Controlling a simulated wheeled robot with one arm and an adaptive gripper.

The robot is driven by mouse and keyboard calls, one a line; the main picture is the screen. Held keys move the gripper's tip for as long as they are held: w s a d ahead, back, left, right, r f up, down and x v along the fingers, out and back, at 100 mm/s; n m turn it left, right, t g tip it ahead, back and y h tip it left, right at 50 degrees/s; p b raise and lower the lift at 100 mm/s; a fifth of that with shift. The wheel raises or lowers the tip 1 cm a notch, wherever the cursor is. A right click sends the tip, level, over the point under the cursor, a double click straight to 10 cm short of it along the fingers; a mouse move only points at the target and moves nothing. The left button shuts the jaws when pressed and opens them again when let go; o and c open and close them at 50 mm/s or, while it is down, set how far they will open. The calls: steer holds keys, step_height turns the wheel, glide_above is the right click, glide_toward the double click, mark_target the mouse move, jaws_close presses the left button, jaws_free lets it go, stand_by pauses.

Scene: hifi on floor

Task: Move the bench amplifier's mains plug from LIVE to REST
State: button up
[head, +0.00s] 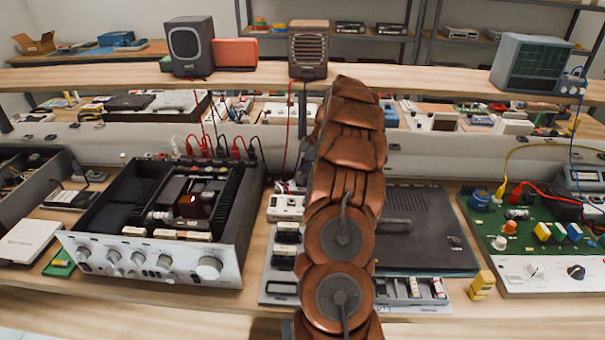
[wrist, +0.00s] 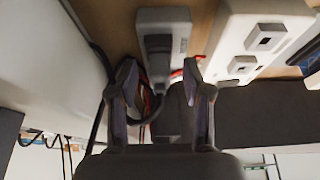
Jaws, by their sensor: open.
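In the wrist view a dark grey plug (wrist: 159,55) sits in a white socket block (wrist: 163,16) at top centre. A dark cable runs down from the plug between my fingers. My gripper (wrist: 160,82) is open, one finger on each side of the cable and the plug's lower end; I cannot tell whether either touches. To the right is a separate white outlet strip (wrist: 285,30) with several openings. No LIVE or REST marking is legible. In the head view the bench amplifier (head: 150,258) stands open-topped at left; my arm hides my gripper.
A white outlet strip (head: 286,207) lies right of the amplifier. A dark flat unit (head: 425,225) is right of my arm, with a green circuit board (head: 490,235) beyond it. A shelf (head: 420,78) with speakers crosses behind. Red and black cables rise behind the amplifier.

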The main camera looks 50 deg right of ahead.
steer(key=w+a+p+v, duration=0.1)
steer(key=v, duration=1.5)
steer(key=shift+r, duration=0.75)
stand_by(0.4)
